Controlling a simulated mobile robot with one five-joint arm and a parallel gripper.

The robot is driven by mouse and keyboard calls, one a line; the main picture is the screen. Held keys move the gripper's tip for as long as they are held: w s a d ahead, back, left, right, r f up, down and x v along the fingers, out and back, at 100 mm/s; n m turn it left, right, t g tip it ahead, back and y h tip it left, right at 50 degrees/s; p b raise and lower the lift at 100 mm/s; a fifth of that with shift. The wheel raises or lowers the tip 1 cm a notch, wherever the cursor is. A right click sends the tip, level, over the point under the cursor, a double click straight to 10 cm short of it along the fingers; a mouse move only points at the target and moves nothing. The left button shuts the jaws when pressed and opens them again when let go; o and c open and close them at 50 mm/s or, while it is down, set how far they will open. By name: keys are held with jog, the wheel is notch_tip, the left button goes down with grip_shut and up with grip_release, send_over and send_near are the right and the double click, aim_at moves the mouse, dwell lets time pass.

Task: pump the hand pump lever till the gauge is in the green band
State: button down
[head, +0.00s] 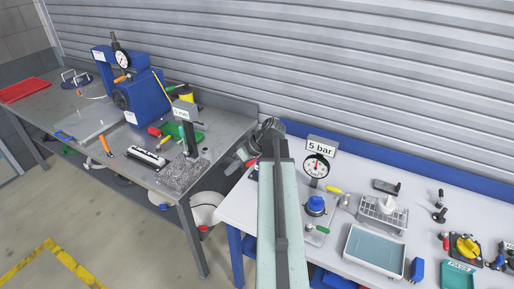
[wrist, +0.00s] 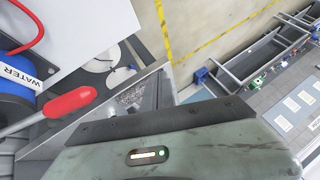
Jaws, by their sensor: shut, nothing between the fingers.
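The round white gauge (head: 316,166) stands on the white bench under a "5 bar" sign (head: 321,146). Its needle looks roughly upright, but a green band is too small to make out. A red-handled lever (wrist: 70,102) on a metal rod shows at the left of the wrist view, beside a blue cylinder marked WATER (wrist: 18,75). A small red grip (head: 252,162) shows left of my arm in the head view. My gripper (head: 270,127) is at the bench's far left corner, shut and empty. My arm hides much of the pump area.
A blue-capped part (head: 316,205), a green-handled tool (head: 322,229), a rack (head: 383,213) and a tray (head: 375,251) stand right of my arm. A grey bench (head: 225,135) with a blue machine (head: 140,90) is at left. Floor shows between and in front of the benches.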

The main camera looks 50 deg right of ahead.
jog(key=s+d+r+t, duration=0.1)
jog(key=s+d+r, duration=0.2)
jog(key=d, duration=0.2)
jog(key=s+d+r+t+h+p, duration=0.1)
jog(key=s+d+r+t, duration=0.1)
jog(key=d, duration=0.4)
jog(key=s+d+r+t+p, duration=0.1)
jog(key=s+d+r, duration=0.3)
jog(key=s+d, duration=0.1)
jog(key=shift+s+d+t, duration=0.35)
jog(key=shift+d+t, duration=0.05)
jog(key=s+f+b+x, duration=0.1)
jog(key=f+b+x, duration=0.1)
jog(key=b+x, duration=0.7)
jog(key=shift+f+x, duration=0.25)
jog(key=shift+x, duration=1.55)
jog(key=shift+s+a, duration=0.1)
jog(key=shift+s, duration=0.05)
